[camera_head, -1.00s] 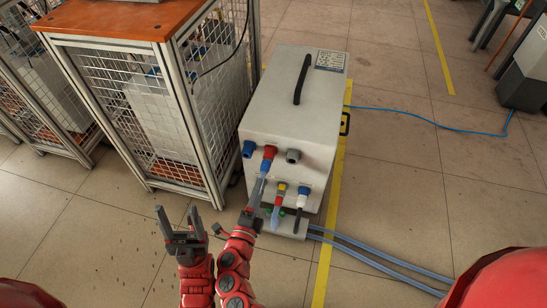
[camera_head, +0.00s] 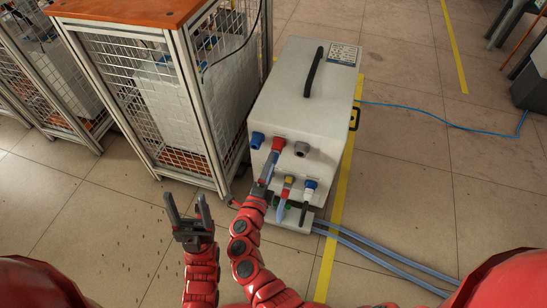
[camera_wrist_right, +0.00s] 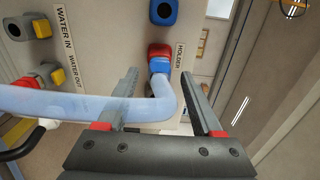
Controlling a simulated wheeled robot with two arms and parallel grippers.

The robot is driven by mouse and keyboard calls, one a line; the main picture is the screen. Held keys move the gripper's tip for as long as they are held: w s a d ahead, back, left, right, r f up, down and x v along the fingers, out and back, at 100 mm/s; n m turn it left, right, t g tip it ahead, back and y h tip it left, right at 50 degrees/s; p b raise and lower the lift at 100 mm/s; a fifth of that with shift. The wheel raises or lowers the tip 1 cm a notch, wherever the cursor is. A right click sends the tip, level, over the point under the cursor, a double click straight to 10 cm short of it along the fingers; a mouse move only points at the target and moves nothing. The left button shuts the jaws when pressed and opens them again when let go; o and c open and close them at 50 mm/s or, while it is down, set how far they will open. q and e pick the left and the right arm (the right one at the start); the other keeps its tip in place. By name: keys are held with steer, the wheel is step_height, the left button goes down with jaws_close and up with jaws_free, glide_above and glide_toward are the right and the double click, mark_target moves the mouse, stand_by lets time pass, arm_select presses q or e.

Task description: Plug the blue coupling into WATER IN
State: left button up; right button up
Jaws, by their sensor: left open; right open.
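The blue coupling (camera_wrist_right: 159,66) sits at the red-rimmed holder socket (camera_wrist_right: 159,49), beside the HOLDER label, in the right wrist view. Its pale blue hose (camera_wrist_right: 70,103) bends away to the left, in front of one finger. My right gripper (camera_wrist_right: 167,92) is open, its fingers apart below the coupling and not closed on it. In the head view this gripper (camera_head: 264,184) is at the heater's front, partly hidden. My left gripper (camera_head: 188,214) is open and empty, left of the heater.
The grey heater box (camera_head: 303,95) stands on the floor beside a wire-mesh cage (camera_head: 140,90). Another blue socket (camera_wrist_right: 163,11) is next to the holder. A WATER OUT label (camera_wrist_right: 75,70) is beside WATER IN. Hoses (camera_head: 370,255) run along the floor to the right.

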steer(key=shift+x, duration=1.35)
steer(key=shift+b, duration=0.3)
jaws_close()
stand_by(1.2)
steer(key=shift+s, duration=0.15)
steer(key=shift+v, duration=2.85)
